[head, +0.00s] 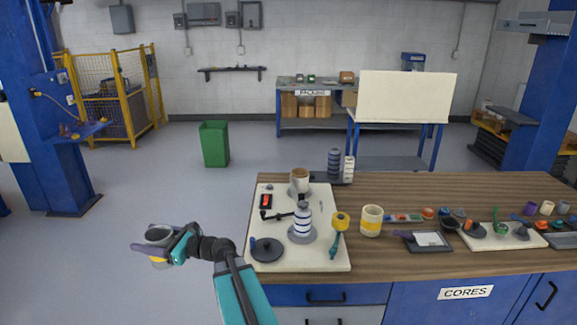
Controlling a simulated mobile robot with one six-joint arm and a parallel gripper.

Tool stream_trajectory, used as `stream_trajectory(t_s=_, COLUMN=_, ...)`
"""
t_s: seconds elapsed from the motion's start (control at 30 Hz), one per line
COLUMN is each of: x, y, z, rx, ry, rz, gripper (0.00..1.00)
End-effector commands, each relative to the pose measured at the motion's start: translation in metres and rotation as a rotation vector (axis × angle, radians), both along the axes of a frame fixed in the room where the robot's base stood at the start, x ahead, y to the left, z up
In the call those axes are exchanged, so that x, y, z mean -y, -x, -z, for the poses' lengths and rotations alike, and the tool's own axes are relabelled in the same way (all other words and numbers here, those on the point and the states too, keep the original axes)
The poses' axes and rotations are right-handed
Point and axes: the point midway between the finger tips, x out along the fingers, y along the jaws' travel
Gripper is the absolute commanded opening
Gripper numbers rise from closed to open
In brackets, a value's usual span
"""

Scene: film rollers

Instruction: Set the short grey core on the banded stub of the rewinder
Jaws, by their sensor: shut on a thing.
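My gripper (166,249) is at the left, out over the floor and clear of the bench. It is shut on the short grey core (158,232), a hollow grey ring whose open top shows. A yellow-orange patch shows low on the held piece; the fingers hide part of it. The rewinder (277,223) is a pale panel at the left end of the bench. Its banded stub (303,220), striped dark and white, stands upright on a grey round base near the panel's middle. I see no core around it. The gripper is well left of the stub.
On the panel, a cream roll (300,178) stands behind, a dark disc (266,249) lies front left, and a yellow-headed tool (340,222) lies right. A cream and yellow core (371,220) stands beside the panel. Open floor lies left of the bench.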

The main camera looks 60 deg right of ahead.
Motion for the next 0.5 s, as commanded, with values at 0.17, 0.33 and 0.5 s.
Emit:
stream_trajectory(t_s=0.17, x=0.070, y=-0.003, z=-0.021, rx=0.002, ry=0.001, rz=0.167, gripper=0.37)
stream_trajectory(t_s=0.33, x=0.134, y=0.003, z=-0.035, rx=0.001, ry=-0.001, rz=0.320, gripper=0.37)
stream_trajectory(t_s=0.5, x=0.198, y=0.015, z=-0.048, rx=0.001, ry=0.000, rz=0.470, gripper=0.37)
